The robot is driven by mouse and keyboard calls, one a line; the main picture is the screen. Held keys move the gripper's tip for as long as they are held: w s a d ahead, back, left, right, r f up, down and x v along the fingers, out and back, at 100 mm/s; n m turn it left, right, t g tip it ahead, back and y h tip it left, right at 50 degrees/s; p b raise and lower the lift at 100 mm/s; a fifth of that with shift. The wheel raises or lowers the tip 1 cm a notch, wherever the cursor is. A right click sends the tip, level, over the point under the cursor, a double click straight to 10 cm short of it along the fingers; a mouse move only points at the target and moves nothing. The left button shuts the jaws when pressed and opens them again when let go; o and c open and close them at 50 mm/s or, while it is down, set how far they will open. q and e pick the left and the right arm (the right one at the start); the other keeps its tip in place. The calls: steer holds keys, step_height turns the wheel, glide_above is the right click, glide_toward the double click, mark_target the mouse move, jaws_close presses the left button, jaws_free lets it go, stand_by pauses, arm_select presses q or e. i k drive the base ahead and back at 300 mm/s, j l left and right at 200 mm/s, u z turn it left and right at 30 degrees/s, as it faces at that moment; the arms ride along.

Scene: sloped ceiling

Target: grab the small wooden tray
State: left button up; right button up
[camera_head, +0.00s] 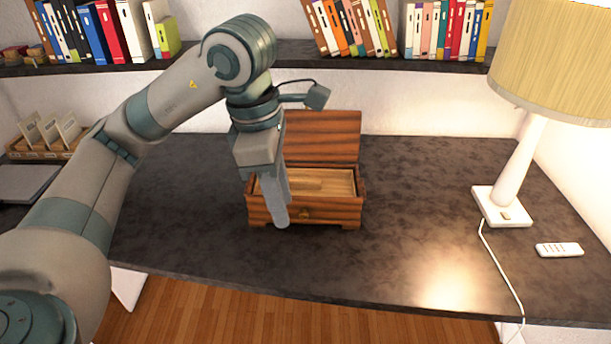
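A striped wooden box (338,212) stands on the dark desk with its lid (322,135) raised at the back. Inside it shows a lighter wooden tray (325,182), partly hidden by my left gripper. My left gripper (279,218) reaches down over the left part of the box, its finger in front of the box's front side. The fingers overlap in this view, so their opening cannot be seen. Whether it touches the box or tray cannot be told. My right gripper is not in view.
A lamp (514,170) with a cord and a white remote (559,250) are at the right. A card holder (48,140) and a grey flat object (25,183) are at the left. A shelf (300,52) with books runs above the back. The desk's front middle (400,265) is clear.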

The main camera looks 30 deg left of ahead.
mark_target(302, 181)
steer(key=i+j, duration=0.4)
steer(key=i, duration=0.15)
steer(key=i+j, duration=0.4)
steer(key=i, duration=0.2)
